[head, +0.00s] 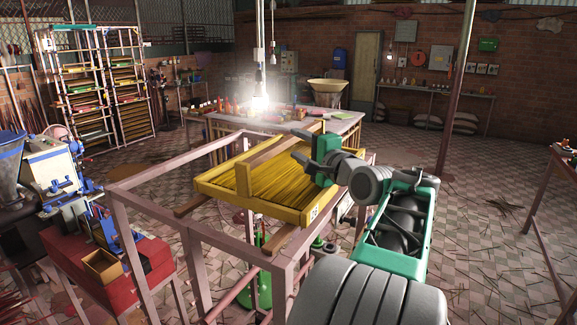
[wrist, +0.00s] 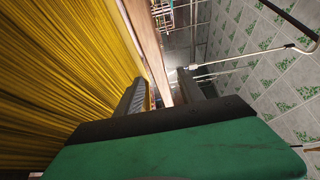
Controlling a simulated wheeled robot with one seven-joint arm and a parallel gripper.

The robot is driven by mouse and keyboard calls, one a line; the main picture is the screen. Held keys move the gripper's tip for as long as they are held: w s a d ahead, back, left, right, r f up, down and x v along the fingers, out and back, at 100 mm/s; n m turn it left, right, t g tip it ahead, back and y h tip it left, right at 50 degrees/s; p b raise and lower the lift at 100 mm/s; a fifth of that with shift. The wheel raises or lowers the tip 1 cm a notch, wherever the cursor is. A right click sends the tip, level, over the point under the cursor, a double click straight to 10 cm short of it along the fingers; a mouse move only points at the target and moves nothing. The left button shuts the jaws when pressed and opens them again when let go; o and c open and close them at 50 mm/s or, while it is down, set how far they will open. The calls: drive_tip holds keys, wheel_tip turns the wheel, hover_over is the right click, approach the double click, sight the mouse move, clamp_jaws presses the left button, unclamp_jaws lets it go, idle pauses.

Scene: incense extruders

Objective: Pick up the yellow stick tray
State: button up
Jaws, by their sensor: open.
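The yellow stick tray (head: 255,205) rests on wooden bars across a pinkish metal frame, full of thin yellow sticks. In the wrist view, my gripper (wrist: 165,88) is open. Its left finger is over the yellow sticks (wrist: 65,75) and its right finger is over the floor side. A wooden strip (wrist: 152,45) runs up from between the fingers; I cannot tell whether they touch it.
The metal frame (head: 155,210) has open bays left of the tray. A red bench with a blue machine (head: 120,225) stands at the left.

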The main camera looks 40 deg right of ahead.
sight(292, 141)
drive_tip(key=w, duration=0.4)
drive_tip(key=shift+d+p, duration=0.25)
drive_tip(key=shift+p, duration=0.1)
drive_tip(key=shift+s, duration=0.1)
clamp_jaws()
drive_tip(key=shift+r, duration=0.1)
idle(0.7)
